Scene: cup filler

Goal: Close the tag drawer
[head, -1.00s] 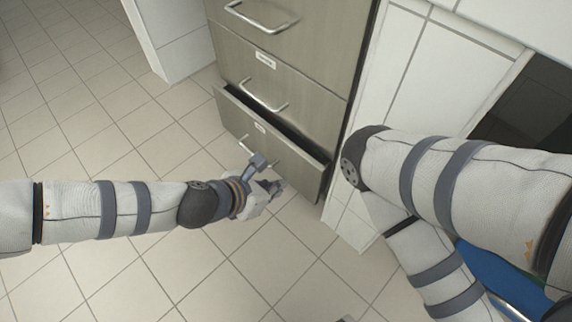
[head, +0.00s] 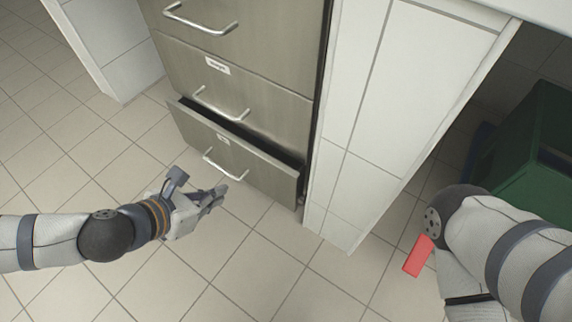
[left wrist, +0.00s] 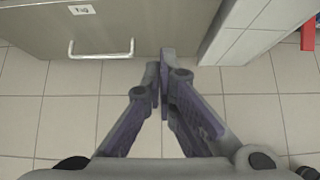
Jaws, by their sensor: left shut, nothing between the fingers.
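The tag drawer (head: 255,170) is the bottom drawer of the grey cabinet and stands partly open, with a dark gap along its top. Its label reads "Tag" in the left wrist view, where the drawer front (left wrist: 150,22) fills the upper left. Its bar handle (head: 222,164) also shows in the left wrist view (left wrist: 101,54). My left gripper (head: 218,195) is shut and empty, low in front of the drawer. In the left wrist view its fingertips (left wrist: 162,62) are right of the handle; I cannot tell whether they touch the front. My right gripper is not visible.
Two drawers above, the middle one (head: 250,80) included, look shut. A white tiled panel (head: 365,120) stands right of the cabinet. A green bin (head: 525,160) and a red object (head: 418,257), partly hidden by my right arm, are at the right. Tiled floor (head: 250,270) is clear in front.

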